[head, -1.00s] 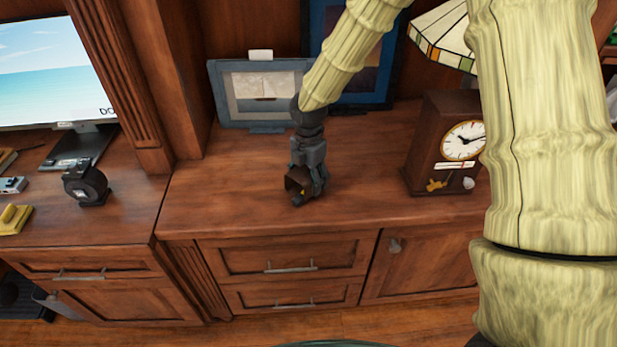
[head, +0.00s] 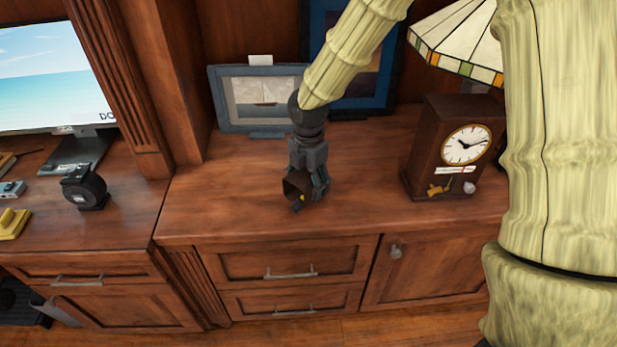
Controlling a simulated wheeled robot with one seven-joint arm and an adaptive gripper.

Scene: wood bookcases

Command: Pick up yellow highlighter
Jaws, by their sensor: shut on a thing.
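My gripper (head: 306,196) points down over the middle of the wooden counter (head: 235,205), near its front edge. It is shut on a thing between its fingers. A small bit of yellow, likely the yellow highlighter (head: 302,198), shows at the fingertips next to a dark brown cup-like object (head: 295,186). Most of the highlighter is hidden by the fingers and the brown object. I cannot tell whether the fingertips still touch the counter.
A picture frame (head: 230,100) stands behind my gripper. A brown clock (head: 430,150) stands to the right under a stained-glass lamp (head: 450,40). A tape dispenser or similar black object (head: 85,188) and a monitor (head: 55,70) are at the left. The counter around my gripper is mostly clear.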

